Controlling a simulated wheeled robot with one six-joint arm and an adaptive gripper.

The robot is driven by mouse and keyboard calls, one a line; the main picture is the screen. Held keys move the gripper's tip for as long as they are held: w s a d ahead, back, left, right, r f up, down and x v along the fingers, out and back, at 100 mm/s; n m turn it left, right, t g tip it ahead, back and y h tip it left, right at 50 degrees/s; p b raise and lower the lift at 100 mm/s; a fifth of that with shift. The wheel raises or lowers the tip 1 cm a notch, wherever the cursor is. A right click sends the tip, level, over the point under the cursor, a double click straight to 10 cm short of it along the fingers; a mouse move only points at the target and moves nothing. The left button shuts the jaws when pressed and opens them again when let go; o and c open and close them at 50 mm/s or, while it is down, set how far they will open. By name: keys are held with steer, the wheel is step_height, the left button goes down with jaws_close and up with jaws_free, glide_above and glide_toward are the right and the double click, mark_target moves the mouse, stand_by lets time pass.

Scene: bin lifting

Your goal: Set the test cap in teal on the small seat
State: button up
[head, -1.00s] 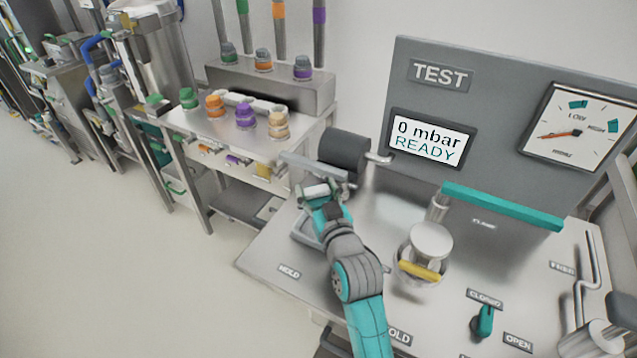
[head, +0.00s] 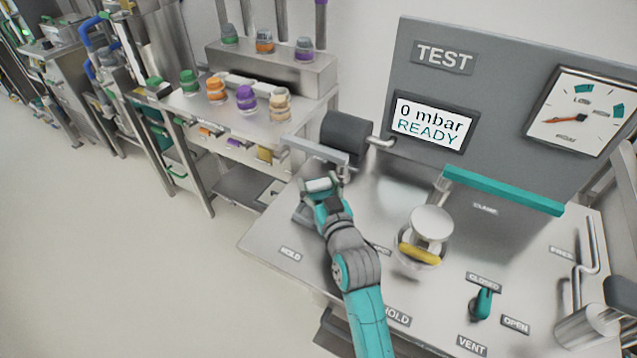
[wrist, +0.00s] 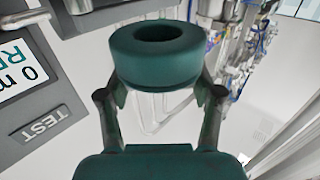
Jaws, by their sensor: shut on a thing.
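My gripper (head: 320,190) is over the left part of the test bench, in front of the black cylinder. In the wrist view its two fingers (wrist: 160,98) are shut on a thick dark teal ring-shaped cap (wrist: 155,62) with a round hole in its top. In the head view I cannot clearly make out the cap at the fingertips. A round metal fixture (head: 431,222) with a yellow piece (head: 419,256) at its front stands to the right of my gripper. I cannot tell which fitting is the small seat.
A teal bar (head: 503,191) spans above the bench (head: 375,205). The black cylinder (head: 346,138) and its metal bar are close behind my gripper. The display (head: 429,123) reads 0 mbar READY. A teal valve handle (head: 484,303) stands front right. Coloured caps (head: 246,97) stand on the left table.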

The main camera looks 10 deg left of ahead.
mark_target(319, 198)
steer(key=shift+s+d+f, duration=0.1)
steer(key=shift+s+f, duration=0.15)
steer(key=shift+f, duration=0.8)
steer(key=shift+s+d+f, duration=0.1)
steer(key=shift+s+f, duration=0.1)
steer(key=shift+f, duration=0.8)
stand_by(1.2)
steer(key=shift+w+a+f, duration=0.1)
steer(key=shift+f, duration=1.8)
stand_by(0.7)
steer(key=o, duration=1.3)
steer(key=shift+c, duration=0.2)
steer(key=shift+o, duration=0.5)
steer(key=shift+r, duration=1.95)
steer(key=shift+w+a+r, duration=0.1)
steer(key=shift+w+r, duration=0.1)
steer(key=shift+r, duration=0.55)
steer(key=shift+w+a+r, duration=0.1)
steer(key=shift+w+r, duration=0.05)
steer(key=shift+r, duration=0.55)
steer(key=shift+d+r, duration=0.1)
steer(key=shift+r, duration=1.05)
